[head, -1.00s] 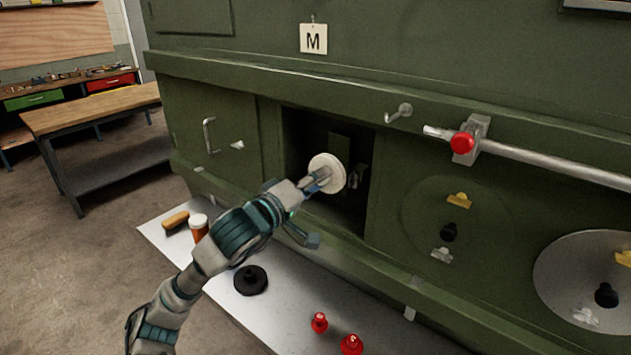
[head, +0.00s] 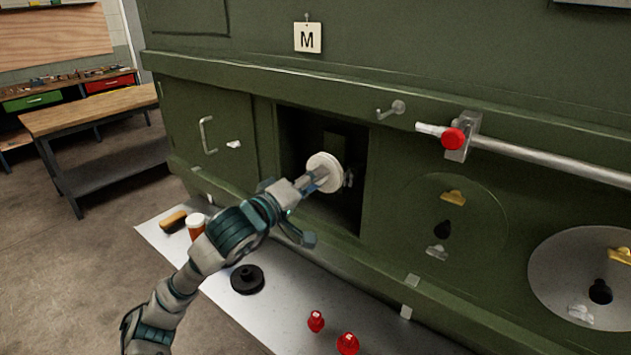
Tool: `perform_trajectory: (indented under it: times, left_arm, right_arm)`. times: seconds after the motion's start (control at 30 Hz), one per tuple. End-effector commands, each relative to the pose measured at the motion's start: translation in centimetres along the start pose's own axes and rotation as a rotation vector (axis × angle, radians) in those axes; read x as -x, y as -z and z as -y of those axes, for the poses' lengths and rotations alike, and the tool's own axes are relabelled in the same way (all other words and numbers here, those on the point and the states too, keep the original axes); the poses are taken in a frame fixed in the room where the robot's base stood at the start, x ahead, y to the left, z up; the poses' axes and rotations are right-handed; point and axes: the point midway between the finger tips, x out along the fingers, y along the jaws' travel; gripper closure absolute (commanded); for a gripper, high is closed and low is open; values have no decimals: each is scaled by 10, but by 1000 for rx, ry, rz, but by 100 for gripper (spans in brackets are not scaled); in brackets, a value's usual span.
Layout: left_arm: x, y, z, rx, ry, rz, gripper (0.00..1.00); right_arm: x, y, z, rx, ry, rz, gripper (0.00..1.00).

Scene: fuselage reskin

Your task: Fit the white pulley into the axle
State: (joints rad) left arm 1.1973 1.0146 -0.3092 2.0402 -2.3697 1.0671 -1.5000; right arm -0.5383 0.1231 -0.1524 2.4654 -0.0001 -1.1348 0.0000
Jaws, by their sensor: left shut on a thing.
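The white pulley (head: 324,171) is a pale round disc at the opening of the dark square recess (head: 300,128) in the green machine. My left gripper (head: 311,181) is shut on it and holds it up in front of the recess, with the disc tilted toward my view. A small metal part, perhaps the axle (head: 348,178), shows just right of the disc inside the recess. The pulley hides most of what lies behind it, so I cannot tell whether they touch. My right gripper is not in view.
A grey shelf (head: 285,308) below holds a black pulley-like part (head: 247,279), red knobs (head: 347,343), an orange-and-white container (head: 196,226) and a brush (head: 173,222). A rod with a red knob (head: 453,139) crosses the right side. A wooden bench (head: 90,108) stands at left.

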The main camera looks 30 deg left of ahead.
Motion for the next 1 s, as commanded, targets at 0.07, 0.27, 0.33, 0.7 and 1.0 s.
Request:
perform_trajectory:
  times: [0.07, 0.27, 0.33, 0.7, 1.0]
  left_arm:
    - [0, 3, 4, 1, 2, 0, 100]
    - [1, 6, 6, 2, 3, -1, 100]
    - [1, 6, 6, 2, 3, -2, 100]
    - [-4, 6, 4, 2, 2, -2, 100]
    - [-10, 7, 5, 2, 1, -2, 100]
  right_arm:
    - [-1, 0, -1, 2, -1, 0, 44]
    - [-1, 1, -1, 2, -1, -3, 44]
    - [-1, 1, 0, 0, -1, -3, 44]
    - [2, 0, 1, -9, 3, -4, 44]
    - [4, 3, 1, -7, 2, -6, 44]
